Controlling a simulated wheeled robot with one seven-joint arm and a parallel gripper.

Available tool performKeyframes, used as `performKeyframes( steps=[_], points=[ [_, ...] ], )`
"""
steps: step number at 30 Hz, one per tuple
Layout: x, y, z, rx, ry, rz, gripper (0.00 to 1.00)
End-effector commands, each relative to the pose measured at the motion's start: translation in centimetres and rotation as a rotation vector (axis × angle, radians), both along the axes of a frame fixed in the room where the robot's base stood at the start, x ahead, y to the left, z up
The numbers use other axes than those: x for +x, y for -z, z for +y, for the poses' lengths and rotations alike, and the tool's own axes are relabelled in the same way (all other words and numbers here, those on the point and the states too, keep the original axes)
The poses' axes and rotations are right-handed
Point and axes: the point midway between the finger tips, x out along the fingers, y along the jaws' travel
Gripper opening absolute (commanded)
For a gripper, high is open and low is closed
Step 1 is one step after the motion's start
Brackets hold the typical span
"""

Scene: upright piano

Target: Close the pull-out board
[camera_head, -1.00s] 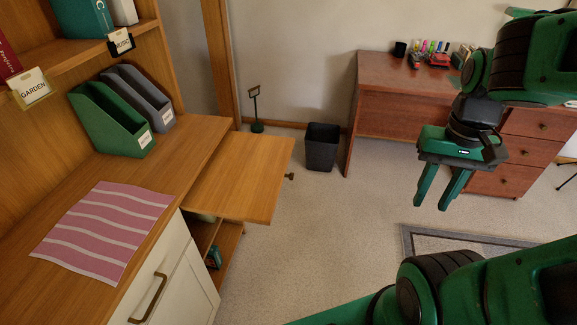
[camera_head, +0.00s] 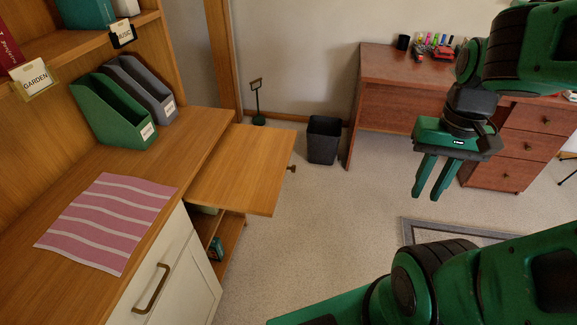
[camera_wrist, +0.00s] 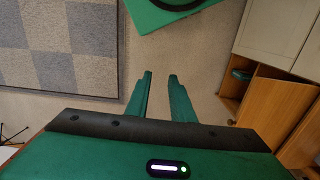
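The pull-out board (camera_head: 243,168) is a flat wooden panel sticking out to the right from under the wooden desk top (camera_head: 196,143) in the head view. A small dark knob (camera_head: 291,169) is at its right edge. My gripper (camera_head: 432,192) is in the air well to the right of the board, fingers pointing down, apart and empty. In the wrist view the two fingers (camera_wrist: 158,78) are spread with bare carpet between them.
A pink striped cloth (camera_head: 107,221) and a green file holder (camera_head: 112,112) are on the desk. A black bin (camera_head: 323,140) stands behind the board. A reddish desk (camera_head: 392,117) is at the back right. Carpet between board and gripper is clear. A checkered rug (camera_wrist: 62,42) lies below.

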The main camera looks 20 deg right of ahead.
Motion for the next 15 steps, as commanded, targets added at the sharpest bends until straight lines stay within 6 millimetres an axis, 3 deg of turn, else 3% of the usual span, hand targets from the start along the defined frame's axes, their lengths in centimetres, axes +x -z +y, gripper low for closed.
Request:
performKeyframes(
  steps=[1,2,5,15],
  points=[
    [-0.6,-0.3,0.0,-0.002,0.000,-0.018,0.09],
    [-0.3,-0.3,-0.1,-0.004,-0.004,-0.022,0.02],
    [2.0,0.3,-0.4,-0.014,-0.026,-0.049,0.00],
    [16.2,4.8,0.5,-0.004,-0.145,-0.261,0.00]
  ],
)
